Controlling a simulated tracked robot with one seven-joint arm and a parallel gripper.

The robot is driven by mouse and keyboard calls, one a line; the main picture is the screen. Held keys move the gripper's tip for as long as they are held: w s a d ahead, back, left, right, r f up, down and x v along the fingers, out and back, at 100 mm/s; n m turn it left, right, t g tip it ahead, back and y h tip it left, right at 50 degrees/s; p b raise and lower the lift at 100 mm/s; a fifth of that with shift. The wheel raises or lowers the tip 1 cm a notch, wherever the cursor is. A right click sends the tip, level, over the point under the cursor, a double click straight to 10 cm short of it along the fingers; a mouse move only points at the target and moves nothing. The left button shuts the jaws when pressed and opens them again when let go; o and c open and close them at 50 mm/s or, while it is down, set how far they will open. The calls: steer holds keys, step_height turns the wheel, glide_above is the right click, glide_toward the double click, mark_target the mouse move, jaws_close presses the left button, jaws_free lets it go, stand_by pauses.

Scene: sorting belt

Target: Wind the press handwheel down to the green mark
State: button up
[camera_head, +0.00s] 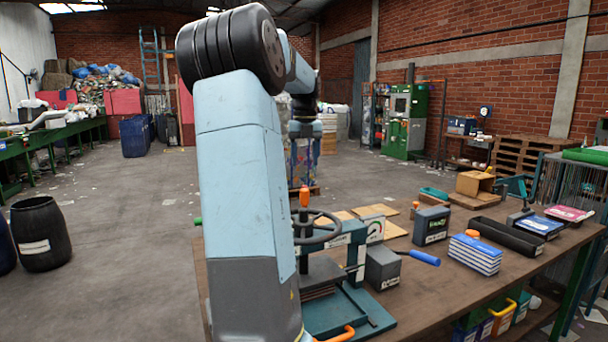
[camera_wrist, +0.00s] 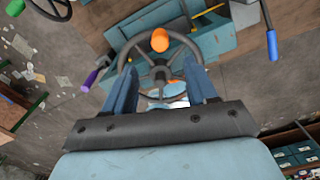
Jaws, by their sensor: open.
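The press (camera_head: 348,252) is a teal frame on the wooden bench, partly hidden by my arm. Its dark spoked handwheel (camera_head: 326,236) lies flat on top, with an upright orange knob (camera_head: 304,196) on the rim. In the wrist view the handwheel (camera_wrist: 178,73) shows beyond my fingers, with the orange knob (camera_wrist: 160,40) at its far side. My gripper (camera_wrist: 161,76) is open and empty; its two blue fingers look spread across the wheel's width. In the head view my gripper (camera_head: 304,158) hangs above the knob. A white dial plate (camera_head: 375,229) bears a green arc beside the press.
A grey block (camera_head: 382,268) and a blue-handled tool (camera_head: 420,257) lie right of the press. A dark box (camera_head: 431,225), blue-white stack (camera_head: 474,253) and long black tray (camera_head: 506,238) stand farther right. An orange handle (camera_head: 342,334) shows at the front.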

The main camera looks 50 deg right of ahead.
steer(key=shift+r, duration=1.05)
